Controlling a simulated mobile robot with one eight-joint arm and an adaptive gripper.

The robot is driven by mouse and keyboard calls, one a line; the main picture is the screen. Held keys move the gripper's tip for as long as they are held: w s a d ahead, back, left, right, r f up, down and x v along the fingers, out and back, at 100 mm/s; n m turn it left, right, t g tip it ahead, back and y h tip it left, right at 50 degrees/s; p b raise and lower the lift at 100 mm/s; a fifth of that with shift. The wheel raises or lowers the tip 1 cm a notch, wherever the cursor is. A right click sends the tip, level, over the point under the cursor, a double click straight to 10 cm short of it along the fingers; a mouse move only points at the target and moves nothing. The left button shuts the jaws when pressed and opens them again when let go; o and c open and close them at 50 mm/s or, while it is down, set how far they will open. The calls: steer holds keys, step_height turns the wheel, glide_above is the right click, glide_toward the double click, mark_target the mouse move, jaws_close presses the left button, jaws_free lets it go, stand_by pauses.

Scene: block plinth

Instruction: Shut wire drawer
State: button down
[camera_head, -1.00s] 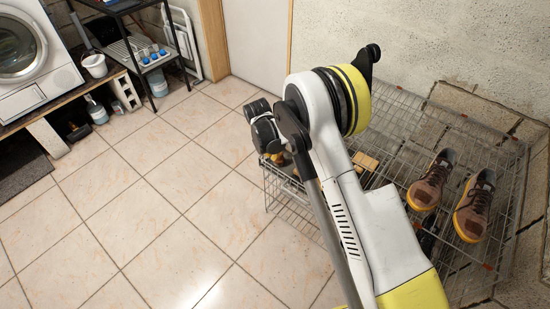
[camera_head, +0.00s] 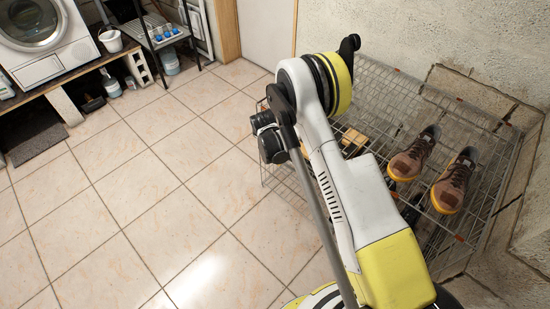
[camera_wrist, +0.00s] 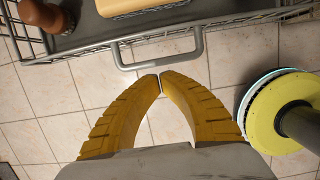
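The wire drawer (camera_head: 283,188) sticks out from the left side of the wire rack (camera_head: 400,92), partly hidden behind my arm. In the wrist view, its wire front rim (camera_wrist: 85,52) and grey U-shaped handle (camera_wrist: 190,57) lie across the top. My gripper (camera_wrist: 160,77) has two yellow fingers with their tips together and nothing between them. The tips are just in front of the handle's bar; I cannot tell if they touch it. In the head view my gripper is hidden behind the arm.
The drawer holds a wooden block (camera_wrist: 125,7) and a brown turned object (camera_wrist: 42,14). Brown shoes (camera_head: 415,153) stand on the rack, which is beside the wall. Open tiled floor (camera_head: 150,200) lies to the left. A washing machine (camera_head: 45,45) stands at far left.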

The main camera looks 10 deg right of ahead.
mark_target(297, 148)
steer(key=shift+w+d+f+b, duration=0.85)
steer(key=shift+d+f, duration=0.2)
steer(key=shift+d, duration=0.2)
steer(key=shift+w+d+r, duration=0.15)
steer(key=shift+w+d, duration=0.3)
steer(key=shift+d, duration=0.1)
steer(key=w+d, duration=0.1)
steer(key=d, duration=0.1)
steer(key=w+d, duration=0.1)
steer(key=d, duration=0.1)
steer(key=w+d, duration=0.1)
steer(key=w, duration=0.1)
steer(key=shift+w+d, duration=0.1)
steer(key=shift+d, duration=0.3)
steer(key=shift+a, duration=0.1)
